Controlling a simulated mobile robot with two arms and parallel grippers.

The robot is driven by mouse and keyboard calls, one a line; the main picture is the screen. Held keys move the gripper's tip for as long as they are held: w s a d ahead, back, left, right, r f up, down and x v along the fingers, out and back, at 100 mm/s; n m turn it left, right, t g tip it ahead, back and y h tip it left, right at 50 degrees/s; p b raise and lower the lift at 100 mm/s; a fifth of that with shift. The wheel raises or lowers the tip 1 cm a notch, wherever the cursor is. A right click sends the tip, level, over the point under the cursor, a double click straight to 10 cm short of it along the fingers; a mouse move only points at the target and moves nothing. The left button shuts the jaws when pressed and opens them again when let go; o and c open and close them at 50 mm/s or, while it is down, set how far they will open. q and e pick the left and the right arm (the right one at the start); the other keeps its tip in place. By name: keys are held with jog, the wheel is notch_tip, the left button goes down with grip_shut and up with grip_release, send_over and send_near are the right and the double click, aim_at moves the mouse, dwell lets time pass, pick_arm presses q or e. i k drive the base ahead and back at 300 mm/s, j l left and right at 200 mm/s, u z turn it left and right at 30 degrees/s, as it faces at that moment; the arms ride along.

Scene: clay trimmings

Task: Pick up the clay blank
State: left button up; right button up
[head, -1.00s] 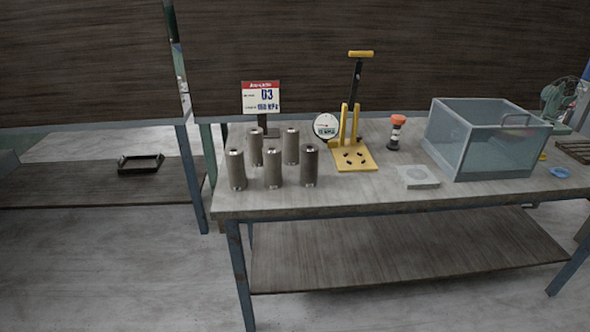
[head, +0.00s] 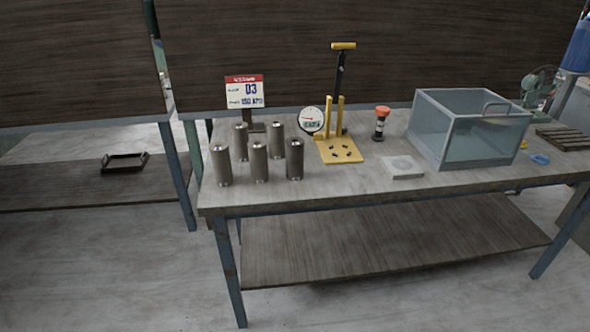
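No thing in the head view is plainly a clay blank. Several upright grey-brown cylinders (head: 259,163) with pale ends stand in two rows at the left end of the workbench (head: 330,192). A flat pale square block (head: 402,167) with a round mark on top lies near the middle of the bench. I cannot tell whether any of these is the clay blank. Neither of my grippers shows in the head view.
A sign (head: 245,92), a round gauge (head: 312,120), a yellow lever press (head: 339,149), an orange-topped object (head: 381,123) and a clear-walled tank (head: 432,146) stand on the bench. A dark tray (head: 124,163) sits on the left bench. The bench's front strip is clear.

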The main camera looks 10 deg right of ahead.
aim_at(294, 145)
jog(key=u, duration=0.5)
jog(key=l+u, duration=1)
jog(key=l, duration=0.15)
